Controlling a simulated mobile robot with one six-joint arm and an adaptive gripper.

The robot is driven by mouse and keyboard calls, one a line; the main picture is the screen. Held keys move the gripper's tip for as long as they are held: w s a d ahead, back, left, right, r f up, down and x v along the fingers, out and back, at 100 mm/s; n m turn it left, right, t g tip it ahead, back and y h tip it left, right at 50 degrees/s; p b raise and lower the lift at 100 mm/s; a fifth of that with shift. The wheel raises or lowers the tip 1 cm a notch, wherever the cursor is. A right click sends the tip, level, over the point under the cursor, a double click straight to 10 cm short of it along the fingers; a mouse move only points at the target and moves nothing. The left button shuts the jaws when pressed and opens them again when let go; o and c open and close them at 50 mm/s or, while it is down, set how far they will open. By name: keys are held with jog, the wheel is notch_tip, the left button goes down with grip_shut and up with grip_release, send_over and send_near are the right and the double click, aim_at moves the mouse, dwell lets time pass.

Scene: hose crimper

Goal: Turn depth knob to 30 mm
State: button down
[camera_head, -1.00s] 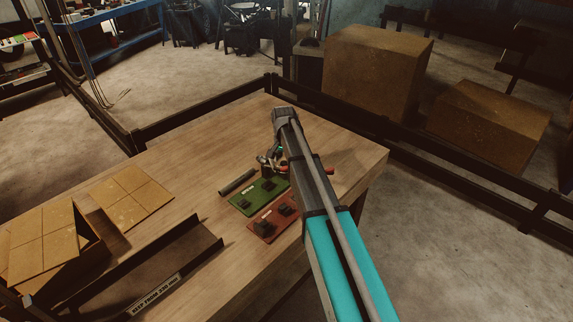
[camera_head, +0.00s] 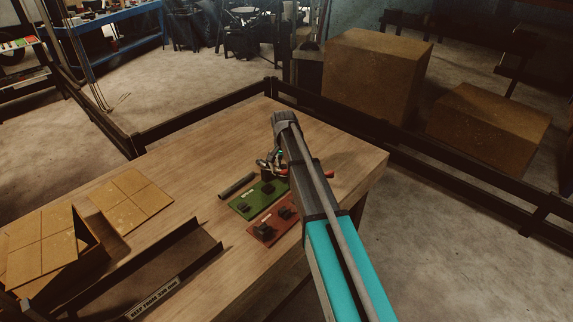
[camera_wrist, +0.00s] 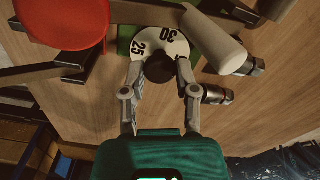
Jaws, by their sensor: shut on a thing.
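The depth knob (camera_wrist: 158,69) is a dark round knob in the wrist view, on a white dial ring (camera_wrist: 151,45) marked 25 at upper left and 30 at upper right. My gripper (camera_wrist: 161,64) has one finger on each side of the knob and is shut on it. The knob partly covers the ring, and I cannot make out a pointer mark, so the exact setting is unclear. In the head view my arm hides most of the crimper and the knob; only my gripper's grey linkage (camera_head: 265,166) shows beside the arm.
In the wrist view, a grey cylinder (camera_wrist: 215,38) lies close right of the dial and a red round part (camera_wrist: 62,22) at upper left. In the head view, the green board (camera_head: 243,207), red board (camera_head: 262,232) and dark rod (camera_head: 237,185) lie on the wooden table (camera_head: 180,170).

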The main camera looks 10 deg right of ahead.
jog(key=shift+n, duration=0.4)
jog(key=shift+a, duration=0.1)
jog(key=shift+c, duration=1.8)
grip_release()
jog(key=shift+r, duration=0.1)
